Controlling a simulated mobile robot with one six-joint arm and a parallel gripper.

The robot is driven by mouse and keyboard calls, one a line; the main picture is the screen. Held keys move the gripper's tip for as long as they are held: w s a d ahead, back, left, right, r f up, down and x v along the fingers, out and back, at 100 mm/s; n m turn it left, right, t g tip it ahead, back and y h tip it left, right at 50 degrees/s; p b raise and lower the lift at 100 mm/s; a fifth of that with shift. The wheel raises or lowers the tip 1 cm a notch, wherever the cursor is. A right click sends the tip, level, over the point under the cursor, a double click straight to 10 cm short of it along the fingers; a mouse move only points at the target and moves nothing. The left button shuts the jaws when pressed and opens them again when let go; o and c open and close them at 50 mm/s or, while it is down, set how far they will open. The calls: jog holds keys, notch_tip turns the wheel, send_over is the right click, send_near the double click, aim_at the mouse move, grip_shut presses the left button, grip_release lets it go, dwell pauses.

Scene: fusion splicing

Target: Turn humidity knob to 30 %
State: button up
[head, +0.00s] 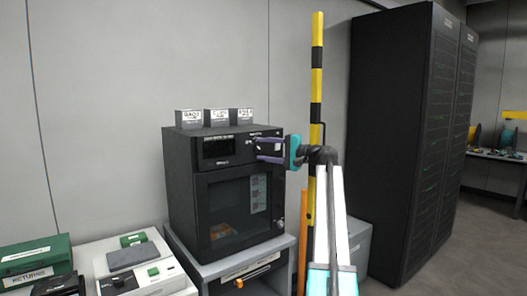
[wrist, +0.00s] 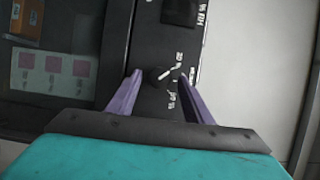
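The dry cabinet (head: 182,185) is a black box with a glass door and a control panel along its top. The humidity knob (wrist: 157,76) is a small dark dial with a white pointer mark, surrounded by small white labels too blurred to read surely. In the wrist view its pointer slants up to the right. My gripper (head: 257,147) is at the right end of the panel. In the wrist view my gripper (wrist: 160,76) has its two purple fingers apart, one on each side of the knob, with gaps visible.
Three small grey labelled boxes (head: 215,118) stand on top of the cabinet. A dark display (head: 217,149) is at the panel's left. A yellow-black striped pole (head: 317,65) rises behind my arm. Dark racks (head: 390,140) stand at right; a green returns box (head: 35,257) is at lower left.

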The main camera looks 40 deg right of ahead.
jog(key=shift+s, duration=0.15)
jog(key=shift+s+d, duration=0.2)
jog(key=shift+s, duration=0.3)
jog(key=b+v, duration=0.1)
jog(key=v, duration=1.1)
jog(key=shift+s, duration=0.25)
jog(key=shift+d+r, duration=0.1)
jog(key=shift+d, duration=0.05)
jog(key=shift+s, duration=0.1)
